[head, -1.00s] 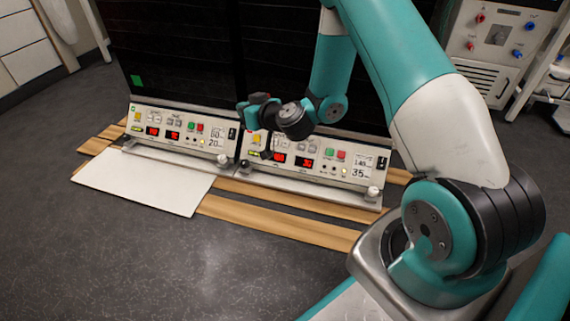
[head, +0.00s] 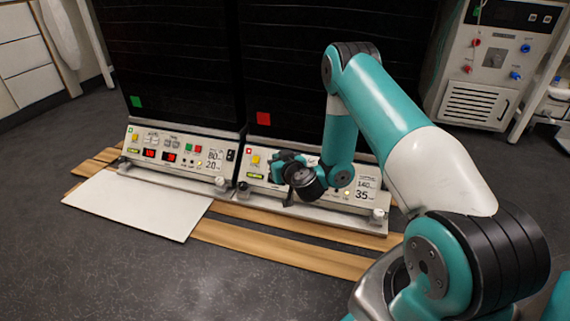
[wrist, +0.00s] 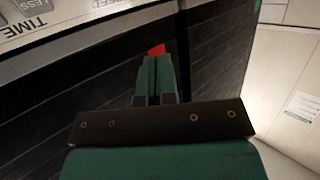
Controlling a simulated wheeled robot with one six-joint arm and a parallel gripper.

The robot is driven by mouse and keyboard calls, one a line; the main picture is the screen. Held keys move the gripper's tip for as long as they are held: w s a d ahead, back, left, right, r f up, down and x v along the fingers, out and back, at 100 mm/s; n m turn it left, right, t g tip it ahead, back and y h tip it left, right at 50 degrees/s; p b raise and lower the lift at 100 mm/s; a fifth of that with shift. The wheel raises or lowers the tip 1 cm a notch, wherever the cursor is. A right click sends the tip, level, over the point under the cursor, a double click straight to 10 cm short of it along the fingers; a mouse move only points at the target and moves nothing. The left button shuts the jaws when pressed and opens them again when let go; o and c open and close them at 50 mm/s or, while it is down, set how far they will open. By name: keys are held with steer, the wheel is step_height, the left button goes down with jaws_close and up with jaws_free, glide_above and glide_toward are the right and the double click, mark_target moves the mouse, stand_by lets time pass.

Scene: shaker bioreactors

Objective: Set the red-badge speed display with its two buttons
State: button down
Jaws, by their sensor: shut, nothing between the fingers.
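My gripper (head: 284,168) is shut and empty, in front of this panel. My arm hides the panel's red number displays and most of its buttons in the head view. In the wrist view the closed fingers (wrist: 153,78) are in front of the dark unit; panel lettering SPEED, TIME and LESS (wrist: 33,5) shows upper left. Contact cannot be told.
The left unit has a green badge (head: 136,102) and a similar panel (head: 140,148) with lit red displays and a card reading 80 and 20. A white board (head: 138,205) and wooden slats (head: 280,249) lie in front. A cabinet (head: 480,70) stands at right.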

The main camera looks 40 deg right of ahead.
steer(key=w+d+f, duration=0.1)
steer(key=w+d+f+p, duration=0.1)
steer(key=f, duration=0.1)
steer(key=w+d+f+p, duration=0.1)
steer(key=d, duration=0.1)
steer(key=shift+f, duration=0.2)
steer(key=shift+w+d+f, duration=0.15)
steer(key=shift+d+f, duration=0.1)
steer(key=shift+f, duration=0.05)
steer(key=shift+f, duration=0.1)
stand_by(1.6)
steer(key=shift+w+d+f, duration=0.2)
steer(key=shift+w+d+f+b, duration=0.2)
steer(key=shift+d+f+b, duration=0.05)
steer(key=shift+b, duration=0.1)
stand_by(0.7)
steer(key=shift+r, duration=0.1)
stand_by(0.4)
steer(key=shift+s+a+r+p, duration=0.4)
steer(key=shift+a+r+p, duration=0.05)
steer(key=shift+a+p, duration=0.05)
